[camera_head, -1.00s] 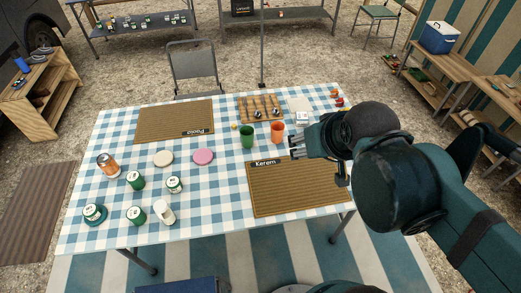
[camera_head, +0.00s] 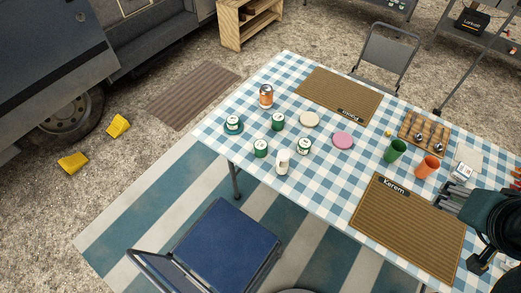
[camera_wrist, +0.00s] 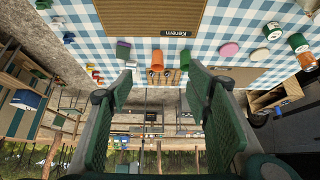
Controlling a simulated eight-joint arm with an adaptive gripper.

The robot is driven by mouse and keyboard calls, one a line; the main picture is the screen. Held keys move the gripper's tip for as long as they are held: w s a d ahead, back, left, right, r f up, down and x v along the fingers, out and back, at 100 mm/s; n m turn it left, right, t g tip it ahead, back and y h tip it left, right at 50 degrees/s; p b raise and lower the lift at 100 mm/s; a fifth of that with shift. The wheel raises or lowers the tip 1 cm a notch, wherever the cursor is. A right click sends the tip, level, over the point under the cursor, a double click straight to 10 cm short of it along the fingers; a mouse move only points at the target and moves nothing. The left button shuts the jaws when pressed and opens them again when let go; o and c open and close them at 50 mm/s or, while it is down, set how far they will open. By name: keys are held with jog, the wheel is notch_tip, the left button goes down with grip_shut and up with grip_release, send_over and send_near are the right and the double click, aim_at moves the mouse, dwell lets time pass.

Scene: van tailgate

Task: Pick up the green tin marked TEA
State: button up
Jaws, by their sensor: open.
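Several small green tins with pale lids stand on the left part of the checked table: one (camera_head: 278,122), one (camera_head: 261,148), one (camera_head: 304,147), and one (camera_head: 233,121) on a blue-green round base. Their markings are too small to read, so I cannot tell which says TEA. My gripper (camera_head: 446,199) is at the right in the head view, over the far right part of the Kerem mat, well away from the tins. In the wrist view its fingers (camera_wrist: 160,85) are spread apart with nothing between them. Some tins (camera_wrist: 297,42) show at that view's right edge.
A white container (camera_head: 282,162) and an orange can (camera_head: 266,96) stand near the tins. A cream disc (camera_head: 309,119) and pink disc (camera_head: 343,141) lie beside them. Green (camera_head: 395,151) and orange (camera_head: 427,168) cups stand near my gripper. A blue chair (camera_head: 220,250) stands at the near edge.

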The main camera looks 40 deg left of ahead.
jog(key=shift+o, duration=0.5)
jog(key=w+a+f+n+g+y, duration=0.1)
jog(key=w+a+n, duration=0.2)
jog(key=w+a, duration=0.3)
jog(key=w+a+n+g, duration=0.1)
jog(key=w+a+n, duration=0.15)
jog(key=a, duration=0.55)
jog(key=n+g+h+b, duration=0.15)
jog(key=n+g, duration=0.35)
jog(key=n, duration=0.7)
send_over(261, 145)
jog(key=shift+y, duration=0.25)
jog(key=f, duration=2.5)
jog(key=shift+d+f, duration=0.2)
jog(key=shift+f, duration=0.15)
jog(key=shift+a+f, duration=0.1)
jog(key=shift+f, duration=0.05)
